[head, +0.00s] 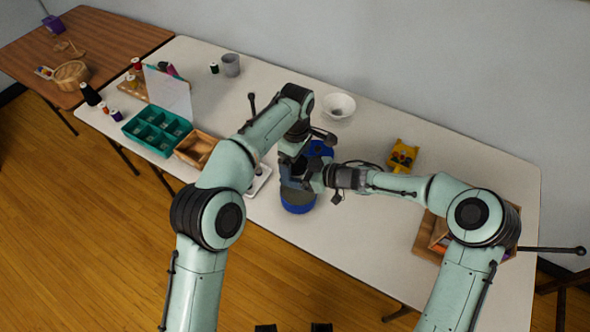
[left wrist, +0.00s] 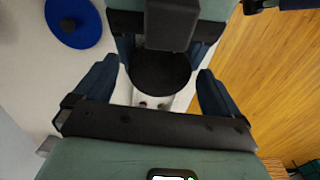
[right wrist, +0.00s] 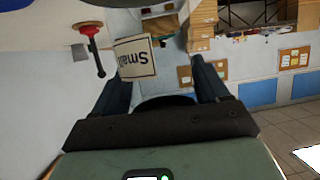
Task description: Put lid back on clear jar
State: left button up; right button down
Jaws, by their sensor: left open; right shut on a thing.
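A round blue lid with a dark knob lies on the white table in the left wrist view (left wrist: 88,33); in the head view it shows behind the grippers (head: 321,149). A round, blue-edged thing with a grey-green top (head: 298,204) is just below the grippers; I cannot tell if it is the clear jar. My left gripper (left wrist: 155,82) is open, its fingers either side of a dark round thing (left wrist: 160,75). My right gripper (right wrist: 165,88) meets it from the right, shut on a dark rounded thing (right wrist: 165,101), largely hidden.
A white bowl (head: 339,105) is behind, a yellow container (head: 402,157) at right.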

pick_arm(q)
jog(key=shift+r, duration=2.3)
jog(key=shift+c, duration=0.4)
jog(key=shift+r, duration=1.75)
jog(key=shift+f, duration=4.05)
